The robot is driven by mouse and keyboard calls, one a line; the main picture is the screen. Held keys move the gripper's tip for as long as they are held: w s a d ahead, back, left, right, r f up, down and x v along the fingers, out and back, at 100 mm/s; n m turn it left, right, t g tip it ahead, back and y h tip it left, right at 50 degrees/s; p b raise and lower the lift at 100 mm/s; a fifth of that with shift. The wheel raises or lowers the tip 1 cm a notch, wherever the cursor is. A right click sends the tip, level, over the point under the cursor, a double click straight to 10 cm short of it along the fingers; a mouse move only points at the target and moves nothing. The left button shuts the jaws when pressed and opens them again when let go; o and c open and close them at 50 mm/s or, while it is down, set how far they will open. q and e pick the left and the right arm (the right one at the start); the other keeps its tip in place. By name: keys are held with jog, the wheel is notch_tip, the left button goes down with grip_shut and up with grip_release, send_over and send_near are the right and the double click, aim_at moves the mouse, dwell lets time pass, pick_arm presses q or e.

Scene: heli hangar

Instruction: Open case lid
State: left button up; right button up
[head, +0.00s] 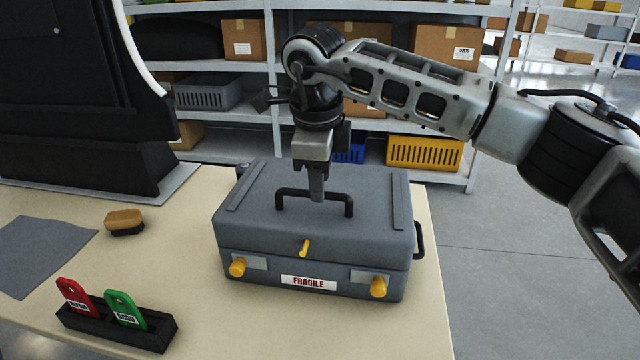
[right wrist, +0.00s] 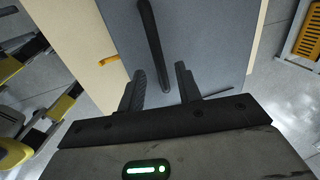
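A grey case (head: 312,228) with a "FRAGILE" label stands on the table with its lid (head: 265,190) down. A black handle (head: 338,194) is on top of the lid; it also shows in the right wrist view (right wrist: 149,28). A yellow lever (head: 305,247) is at the middle of the lid's front edge, and yellow latches sit at front left (head: 237,267) and front right (head: 378,287). My right gripper (head: 317,192) points down over the lid by the handle. Its fingers (right wrist: 161,85) are apart with nothing gripped; contact with the handle is unclear. My left gripper is out of view.
On the table (head: 210,300) are a brush (head: 124,222), a grey mat (head: 40,255) and a black holder (head: 118,328) with a red tag (head: 76,297) and a green tag (head: 125,309). A dark machine stands at the left. Shelves with boxes and crates are behind.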

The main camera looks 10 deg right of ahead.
jog(key=shift+w+f, duration=0.15)
jog(key=shift+f, duration=0.7)
grip_shut()
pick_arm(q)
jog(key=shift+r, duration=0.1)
pick_arm(e)
jog(key=shift+r, duration=0.1)
